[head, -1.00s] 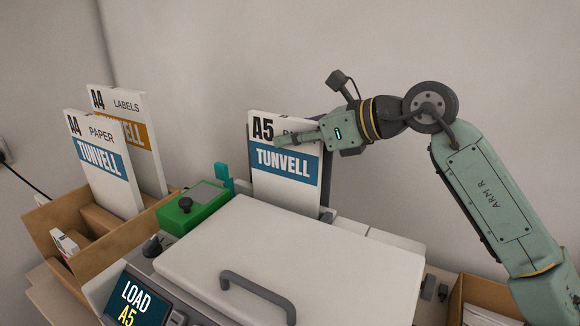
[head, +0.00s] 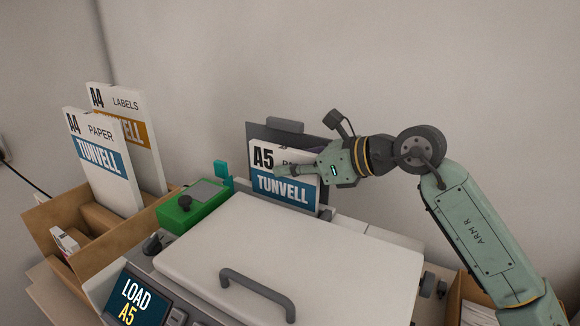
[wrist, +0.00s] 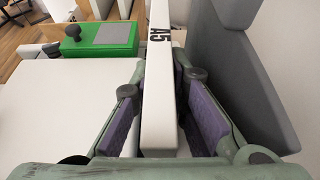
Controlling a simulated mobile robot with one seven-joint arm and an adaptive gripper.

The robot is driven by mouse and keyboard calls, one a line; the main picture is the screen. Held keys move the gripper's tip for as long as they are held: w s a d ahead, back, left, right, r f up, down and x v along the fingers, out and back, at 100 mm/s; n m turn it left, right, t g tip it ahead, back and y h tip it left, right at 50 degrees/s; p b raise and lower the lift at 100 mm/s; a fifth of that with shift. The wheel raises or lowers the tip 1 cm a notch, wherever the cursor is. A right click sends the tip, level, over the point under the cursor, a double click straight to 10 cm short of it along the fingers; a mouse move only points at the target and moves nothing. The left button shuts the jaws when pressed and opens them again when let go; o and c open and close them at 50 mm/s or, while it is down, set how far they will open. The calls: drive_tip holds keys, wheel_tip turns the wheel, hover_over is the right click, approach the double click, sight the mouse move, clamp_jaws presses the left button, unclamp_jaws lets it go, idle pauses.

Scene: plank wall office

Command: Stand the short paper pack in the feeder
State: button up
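The short paper pack (head: 283,188), white with a blue TUNVELL band and marked A5, stands upright in front of the dark grey back plate of the feeder (head: 262,131). The grey feeder plate (wrist: 222,65) is close on the right there.
The machine's white lid (head: 240,245) with a grey handle lies in front. A green box with a black knob (head: 195,207) sits left of the feeder. A screen (head: 130,301) reads LOAD A5. A cardboard box (head: 57,212) at left holds tall A4 packs (head: 103,170).

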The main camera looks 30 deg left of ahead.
drive_tip(key=o, duration=0.4)
drive_tip(key=v, duration=1.2)
drive_tip(key=shift+r+p, duration=0.25)
drive_tip(key=shift+p, duration=0.2)
